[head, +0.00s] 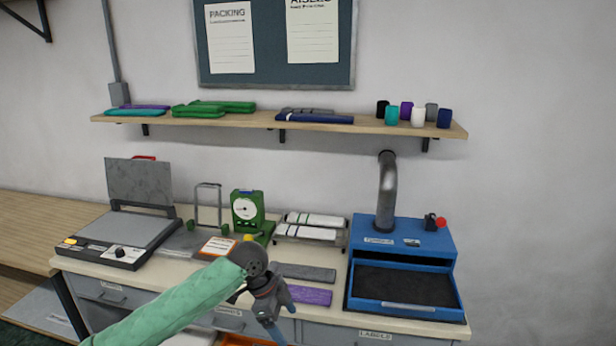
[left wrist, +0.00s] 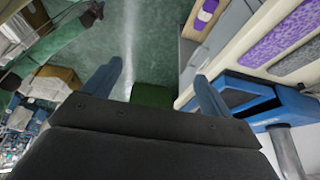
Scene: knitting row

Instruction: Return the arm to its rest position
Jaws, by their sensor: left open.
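My left arm (head: 185,306) in its green sleeve comes in from the lower left in the head view. Its left gripper (head: 285,324) hangs in front of the workbench's front edge, near the drawers, with its fingers pointing down. In the left wrist view the two blue fingers of the gripper (left wrist: 158,72) stand wide apart with nothing between them. Behind them lies the green floor (left wrist: 150,35). My right gripper shows in neither view.
The workbench (head: 330,312) carries a purple strip (head: 308,296), a grey strip (head: 305,272), a green dial gauge (head: 247,208), a flat grey press (head: 125,240) and a blue extraction box (head: 405,290) with a pipe (head: 387,190). A shelf (head: 230,121) hangs above.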

